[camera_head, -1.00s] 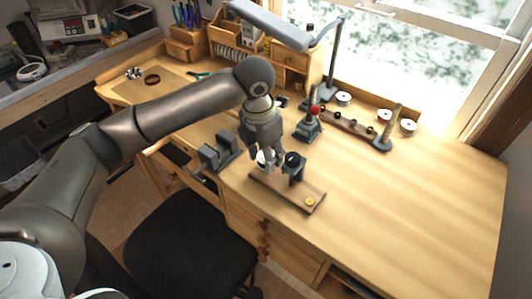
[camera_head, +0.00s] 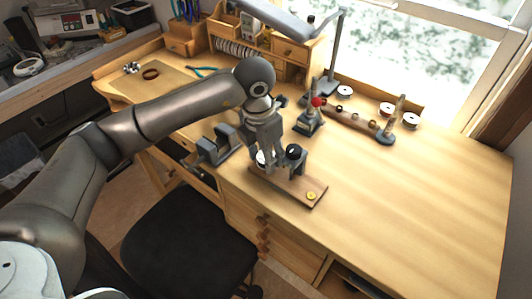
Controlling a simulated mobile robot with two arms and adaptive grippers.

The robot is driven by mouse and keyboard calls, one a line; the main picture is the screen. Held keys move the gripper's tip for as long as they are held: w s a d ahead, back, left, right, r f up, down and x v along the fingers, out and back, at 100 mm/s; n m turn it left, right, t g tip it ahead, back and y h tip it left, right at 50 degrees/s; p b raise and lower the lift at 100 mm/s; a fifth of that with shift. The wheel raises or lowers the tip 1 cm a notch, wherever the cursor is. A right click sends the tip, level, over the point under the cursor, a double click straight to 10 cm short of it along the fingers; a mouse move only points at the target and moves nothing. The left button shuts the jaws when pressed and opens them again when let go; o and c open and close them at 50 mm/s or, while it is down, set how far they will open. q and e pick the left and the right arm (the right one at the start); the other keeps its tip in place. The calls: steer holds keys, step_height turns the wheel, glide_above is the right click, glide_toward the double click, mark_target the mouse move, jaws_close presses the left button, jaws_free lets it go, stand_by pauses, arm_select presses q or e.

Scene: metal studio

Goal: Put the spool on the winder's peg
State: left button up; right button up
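The winder (camera_head: 315,184) is a wooden base board with a dark upright bracket and round black part, near the front edge of the workbench. My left gripper (camera_head: 269,170) points down over the left end of its board, close beside the bracket. A white spool (camera_head: 261,158) shows at its fingertips, mostly hidden behind them. I cannot tell whether the fingers press on it or stand apart. The peg is hidden, so whether the spool is around it cannot be seen. My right gripper is not in view.
A grey vise-like block (camera_head: 215,150) stands left of the winder. Behind are a red-knobbed tool (camera_head: 315,115), a wooden rack (camera_head: 350,122), a grey-based post (camera_head: 387,138) and several white spools (camera_head: 411,120). The right side of the bench (camera_head: 420,210) is clear.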

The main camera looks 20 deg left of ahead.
arm_select(q)
steer(key=shift+f, duration=0.3)
steer(key=o, duration=1.1)
steer(key=shift+r, duration=0.1)
